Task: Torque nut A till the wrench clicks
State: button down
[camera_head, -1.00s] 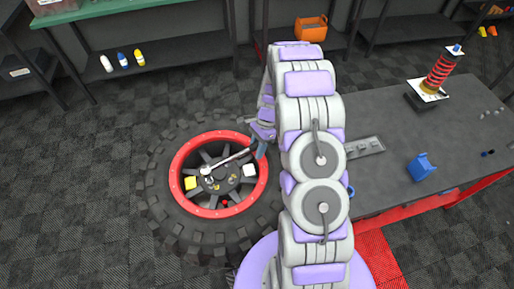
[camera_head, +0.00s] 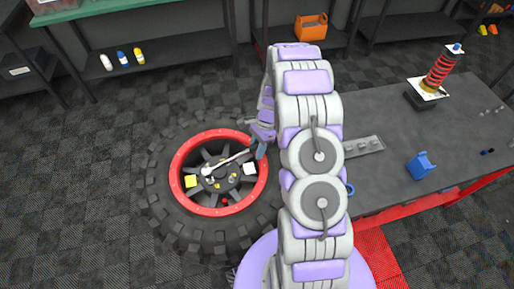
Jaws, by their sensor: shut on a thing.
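The wheel (camera_head: 202,249) lies flat on the floor, a black knobbly tyre with a red rim ring and dark spokes. A silver torque wrench (camera_head: 230,160) lies across the hub, its head (camera_head: 207,171) at the upper left of the centre. My gripper (camera_head: 259,149) is shut on the wrench handle at the rim's upper right. The nut under the wrench head is hidden, and I cannot read which nut is A. A yellow block (camera_head: 190,181) and a white block (camera_head: 249,168) sit on the rim's inner left and right.
A grey workbench (camera_head: 390,184) stands at the right with a blue holder (camera_head: 421,166), a tray (camera_head: 362,146) and a red coil spring (camera_head: 439,71). Shelves with bottles (camera_head: 122,58) and an orange toolbox (camera_head: 311,28) line the back. Floor left of the wheel is clear.

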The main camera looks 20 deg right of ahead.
jog(key=shift+f, duration=0.1)
jog(key=shift+s, duration=0.15)
dwell(0.5)
jog(key=shift+s+m+p, duration=0.45)
jog(key=shift+s+m, duration=0.05)
jog(key=shift+s, duration=0.2)
jog(key=shift+s+t, duration=0.3)
jog(key=shift+s, duration=0.05)
